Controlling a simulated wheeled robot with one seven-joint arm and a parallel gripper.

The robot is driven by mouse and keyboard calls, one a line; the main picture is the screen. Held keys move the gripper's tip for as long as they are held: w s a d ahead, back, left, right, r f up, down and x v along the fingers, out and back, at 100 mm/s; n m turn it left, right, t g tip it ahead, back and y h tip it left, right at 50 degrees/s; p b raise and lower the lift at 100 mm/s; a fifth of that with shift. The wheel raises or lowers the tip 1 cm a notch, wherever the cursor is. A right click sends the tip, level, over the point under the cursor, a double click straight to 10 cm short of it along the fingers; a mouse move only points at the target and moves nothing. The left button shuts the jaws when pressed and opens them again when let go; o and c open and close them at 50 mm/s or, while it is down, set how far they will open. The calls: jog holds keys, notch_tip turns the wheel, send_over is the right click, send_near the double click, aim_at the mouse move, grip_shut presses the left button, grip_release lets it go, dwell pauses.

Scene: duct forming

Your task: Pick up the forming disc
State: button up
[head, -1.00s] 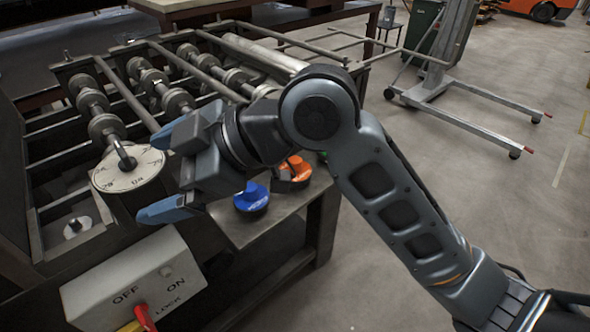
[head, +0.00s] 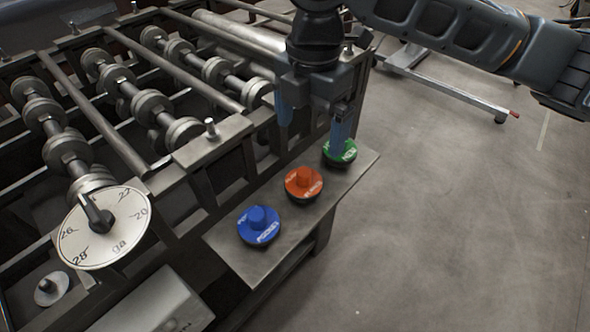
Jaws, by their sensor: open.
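My gripper (head: 312,128) points down, open and empty, above the far part of the shelf. Its right finger overlaps the green disc in the picture and hides part of it; I cannot tell if they touch.
The forming machine (head: 215,140), with rows of rollers on shafts, fills the left side beside the shelf. A round gauge dial (head: 105,228) with a black pointer is at its near end. A grey control box (head: 155,305) is below.

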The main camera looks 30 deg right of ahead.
aim_at(304, 171)
notch_tip(304, 171, down, 6)
jog(key=shift+f, duration=0.2)
jog(key=shift+w+a+f+p, duration=0.15)
jog(key=shift+f+p, duration=0.15)
jog(key=shift+f, duration=1.05)
jog(key=shift+a+f+p, duration=0.15)
jog(key=shift+f+p, duration=0.15)
jog(key=shift+f, duration=1)
jog(key=shift+c, duration=0.3)
jog(key=c, duration=1.3)
jog(key=shift+r, duration=0.15)
